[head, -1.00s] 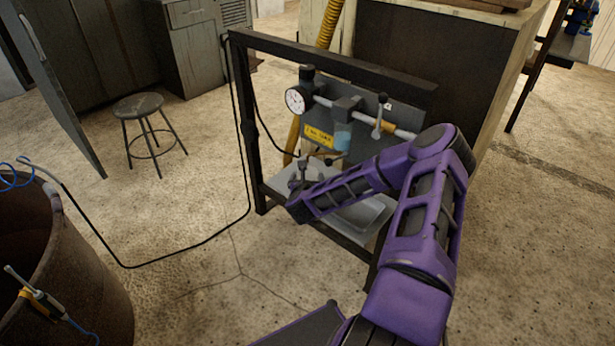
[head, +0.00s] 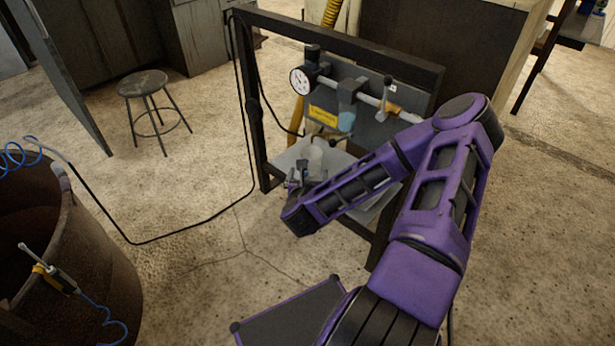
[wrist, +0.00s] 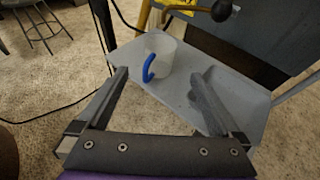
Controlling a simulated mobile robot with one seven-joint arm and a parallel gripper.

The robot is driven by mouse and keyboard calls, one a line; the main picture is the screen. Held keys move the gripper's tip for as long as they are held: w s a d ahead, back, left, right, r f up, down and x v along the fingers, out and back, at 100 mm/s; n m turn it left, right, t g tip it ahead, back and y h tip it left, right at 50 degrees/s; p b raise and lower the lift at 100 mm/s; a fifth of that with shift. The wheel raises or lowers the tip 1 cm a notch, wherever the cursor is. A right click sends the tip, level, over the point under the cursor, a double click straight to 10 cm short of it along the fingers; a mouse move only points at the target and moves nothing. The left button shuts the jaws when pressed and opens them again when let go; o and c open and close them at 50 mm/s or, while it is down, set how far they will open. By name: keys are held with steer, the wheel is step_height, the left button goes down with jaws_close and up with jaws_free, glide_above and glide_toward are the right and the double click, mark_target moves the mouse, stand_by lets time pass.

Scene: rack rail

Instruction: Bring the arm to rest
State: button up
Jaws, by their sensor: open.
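My gripper (wrist: 160,100) is open in the wrist view, with its two fingers spread and nothing between them. A clear cup with a blue handle (wrist: 158,58) stands on the grey tray (wrist: 243,108) beyond the fingertips. In the head view my gripper (head: 299,178) is at the end of the purple arm, in front of the dark rack frame (head: 350,50). The cup (head: 315,158) shows partly behind it. The arm hides much of the tray in the head view.
The rack panel carries a dial gauge (head: 299,81), a pipe and a yellow label (head: 323,117). A rusty drum (head: 85,250) stands at the left. A black hose (head: 190,237) runs across the floor. A stool (head: 145,90) stands farther back on open floor.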

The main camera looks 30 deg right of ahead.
steer(key=shift+v, duration=1.8)
